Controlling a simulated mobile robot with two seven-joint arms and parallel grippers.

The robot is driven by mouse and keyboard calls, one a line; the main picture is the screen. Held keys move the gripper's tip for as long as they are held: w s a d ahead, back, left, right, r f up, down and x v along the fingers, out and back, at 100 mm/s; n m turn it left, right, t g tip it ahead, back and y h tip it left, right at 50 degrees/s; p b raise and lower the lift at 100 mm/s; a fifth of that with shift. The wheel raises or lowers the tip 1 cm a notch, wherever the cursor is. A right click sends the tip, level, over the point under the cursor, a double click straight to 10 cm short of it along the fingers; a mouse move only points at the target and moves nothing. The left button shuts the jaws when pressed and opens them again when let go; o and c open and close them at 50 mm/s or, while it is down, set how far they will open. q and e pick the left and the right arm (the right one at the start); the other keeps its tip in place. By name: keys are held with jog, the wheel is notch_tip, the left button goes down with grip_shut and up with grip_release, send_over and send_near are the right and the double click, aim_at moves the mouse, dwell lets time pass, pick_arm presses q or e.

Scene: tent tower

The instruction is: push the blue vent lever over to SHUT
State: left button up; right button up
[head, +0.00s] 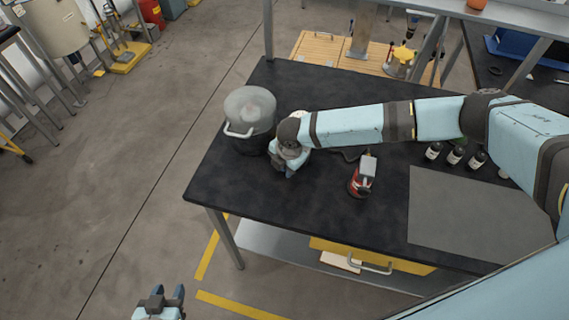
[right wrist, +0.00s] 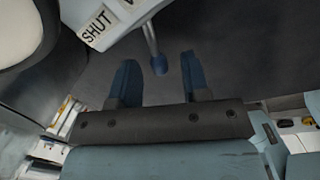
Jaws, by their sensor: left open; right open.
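In the right wrist view, a thin metal lever with a blue tip (right wrist: 159,66) hangs from a pale blue body. A white label reading SHUT (right wrist: 96,30) is on that body, left of the lever; a second label is cut off at the top edge. My right gripper (right wrist: 157,75) is open, with the blue tip between its two fingers in the picture; I cannot tell if they touch. In the head view my right gripper (head: 288,166) is over the black table beside a dome-topped pot, and the lever is hidden. My left gripper (head: 168,294) is open and empty, low over the floor.
The pot (head: 249,108) has a pale handle and stands at the table's left end. A red and white device (head: 361,180) stands right of my right gripper. Several dark bottles (head: 455,155) and a grey mat (head: 455,212) are further right. The table's front left (head: 235,185) is clear.

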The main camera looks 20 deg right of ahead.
grip_shut()
jog(key=shift+w+a+r+m+p, duration=0.1)
jog(key=shift+w+a+m+p, duration=0.15)
jog(key=shift+m+p, duration=0.55)
jog(key=shift+w+m, duration=0.2)
jog(key=shift+m, duration=0.2)
grip_release()
